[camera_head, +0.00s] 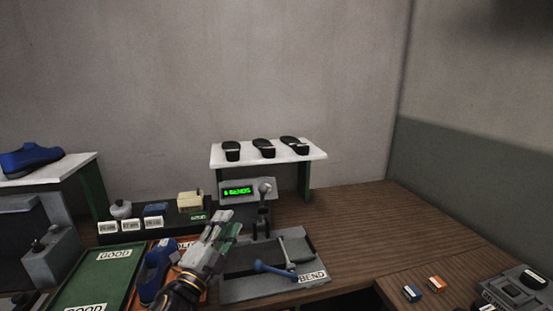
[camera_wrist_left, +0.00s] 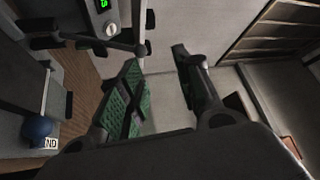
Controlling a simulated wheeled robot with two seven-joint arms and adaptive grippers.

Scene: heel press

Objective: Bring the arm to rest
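My left gripper (camera_head: 228,230) is in the head view, raised over the left side of the grey bend fixture (camera_head: 240,289). The fixture has a blue-ended lever (camera_head: 275,270) and a label reading BEND. The lever's blue knob (camera_wrist_left: 37,127) also shows in the left wrist view, apart from the fingers. My right gripper is in neither view.
A green GOOD tray (camera_head: 98,278) is further left. A white shelf (camera_head: 225,160) with three black soles stands behind.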

